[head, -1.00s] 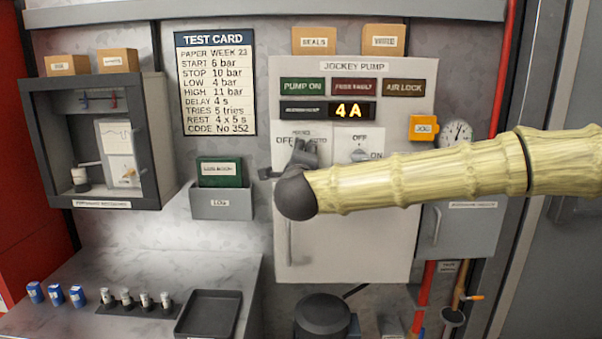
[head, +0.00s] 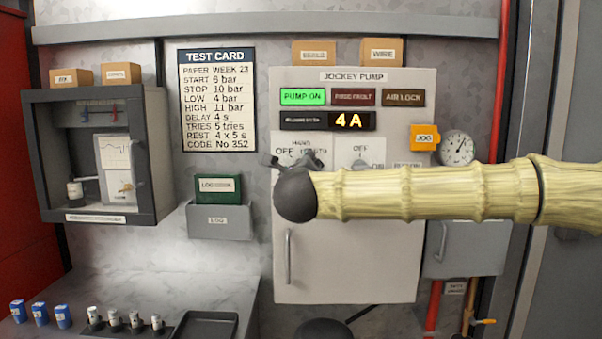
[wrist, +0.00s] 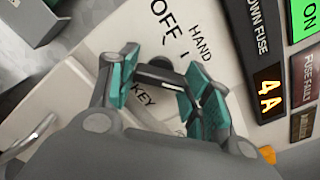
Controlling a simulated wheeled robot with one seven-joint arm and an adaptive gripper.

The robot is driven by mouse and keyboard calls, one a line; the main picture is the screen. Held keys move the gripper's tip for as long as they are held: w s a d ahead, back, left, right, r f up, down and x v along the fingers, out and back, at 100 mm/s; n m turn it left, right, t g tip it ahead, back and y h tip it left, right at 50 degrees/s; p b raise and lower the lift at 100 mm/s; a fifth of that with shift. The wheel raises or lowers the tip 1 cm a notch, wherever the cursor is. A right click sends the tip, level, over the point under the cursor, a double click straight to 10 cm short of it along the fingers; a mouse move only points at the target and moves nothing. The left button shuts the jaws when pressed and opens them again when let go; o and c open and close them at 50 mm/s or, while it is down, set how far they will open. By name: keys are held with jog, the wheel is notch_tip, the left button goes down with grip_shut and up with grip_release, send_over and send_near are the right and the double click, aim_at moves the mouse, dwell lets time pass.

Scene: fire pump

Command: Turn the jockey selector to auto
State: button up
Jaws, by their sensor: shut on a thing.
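The white jockey pump panel (head: 355,240) carries a selector plate (head: 302,146), its labels reading OFF, HAND and what looks like AUTO. My gripper (head: 292,160) is at this plate, shut on the selector knob. In the wrist view the teal-padded fingers of my gripper (wrist: 165,88) straddle the spot below the OFF and HAND labels. The green PUMP ON lamp (head: 303,97) is lit and the display (head: 348,121) reads 4 A.
An OFF/ON switch plate (head: 361,152) sits just right of the selector, partly behind my arm. An orange JOG box (head: 424,138) and a gauge (head: 457,148) are farther right. A log book holder (head: 220,220) is at left. A tray (head: 207,325) and small containers rest on the bench.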

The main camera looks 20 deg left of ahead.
jog(key=shift+f, duration=0.1)
jog(key=o, duration=1)
jog(key=shift+o, duration=0.2)
jog(key=v, duration=1.2)
